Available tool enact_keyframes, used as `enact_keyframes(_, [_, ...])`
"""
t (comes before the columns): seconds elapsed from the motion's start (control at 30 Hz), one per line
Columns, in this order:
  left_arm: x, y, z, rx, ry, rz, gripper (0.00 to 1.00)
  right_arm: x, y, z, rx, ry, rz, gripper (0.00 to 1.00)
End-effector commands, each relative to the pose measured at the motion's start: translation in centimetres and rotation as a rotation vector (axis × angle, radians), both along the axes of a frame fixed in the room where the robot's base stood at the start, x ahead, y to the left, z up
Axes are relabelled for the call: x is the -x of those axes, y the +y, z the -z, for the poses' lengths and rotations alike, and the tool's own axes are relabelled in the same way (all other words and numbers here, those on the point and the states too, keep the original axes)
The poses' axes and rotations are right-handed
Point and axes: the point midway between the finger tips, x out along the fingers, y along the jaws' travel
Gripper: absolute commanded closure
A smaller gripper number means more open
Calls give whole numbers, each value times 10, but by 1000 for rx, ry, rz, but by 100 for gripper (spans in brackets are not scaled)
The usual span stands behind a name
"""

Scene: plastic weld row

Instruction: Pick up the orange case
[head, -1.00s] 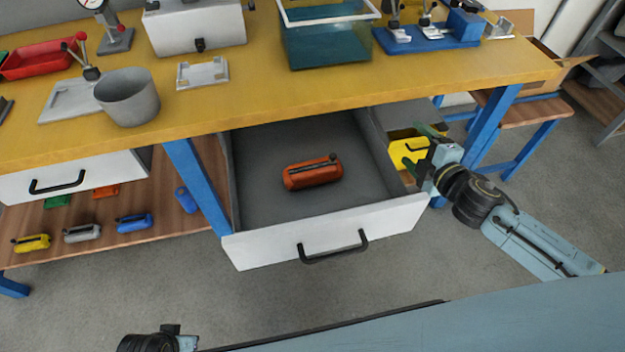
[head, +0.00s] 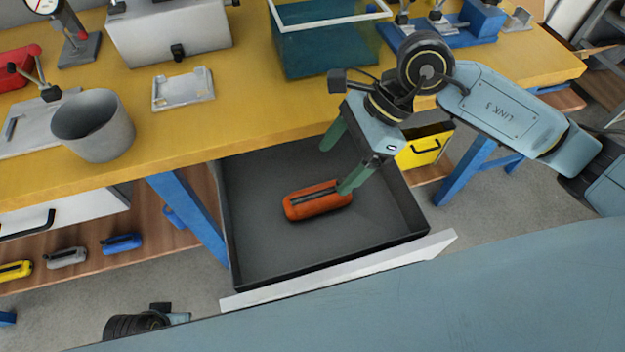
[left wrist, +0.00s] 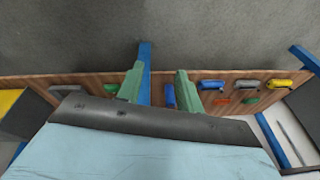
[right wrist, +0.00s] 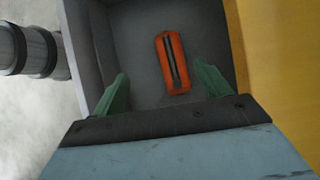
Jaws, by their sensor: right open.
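The orange case (head: 309,203) lies in the open drawer (head: 270,250), near its middle, with a dark bar along its top. My right gripper (head: 336,167) is above the drawer, open and empty. In the head view one green fingertip overlaps the right end of the case; I cannot tell whether it touches. In the right wrist view the case (right wrist: 173,62) lies beyond the two fingers, closer to the right one. My left gripper (left wrist: 155,85) shows its two fingers apart in the left wrist view, with nothing between them, away from the drawer.
The yellow workbench top (head: 240,110) runs behind and above the drawer. A grey cup (head: 93,127), a white tray (head: 183,90) and a teal bin (head: 325,45) stand on it. A yellow case or bin (head: 423,150) is right of the drawer. Several coloured cases lie on the lower shelf (head: 95,275).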

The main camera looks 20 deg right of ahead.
Motion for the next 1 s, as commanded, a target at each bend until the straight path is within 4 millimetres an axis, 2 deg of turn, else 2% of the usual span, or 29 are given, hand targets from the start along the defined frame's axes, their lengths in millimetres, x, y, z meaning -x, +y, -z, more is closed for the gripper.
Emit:
enact_keyframes(0.1, [0, 0, 0, 0, 0, 0, 64, -4, -16, 2, 124, -46, -51, 24])
enact_keyframes(0.23, [-1, -3, -4, 4, -4, 0, 64, -5, -19, 12, 170, -58, -67, 24])
enact_keyframes(0.53, [-5, -17, -37, 27, -26, 1, 64, -2, 2, 65, 170, -54, -66, 24])
enact_keyframes(0.83, [-4, -23, -54, 38, -33, 0, 64, -2, 12, 85, 169, -57, -65, 24])
enact_keyframes(1.0, [-2, -29, -73, 51, -47, -1, 64, -3, 24, 103, 167, -56, -65, 24])
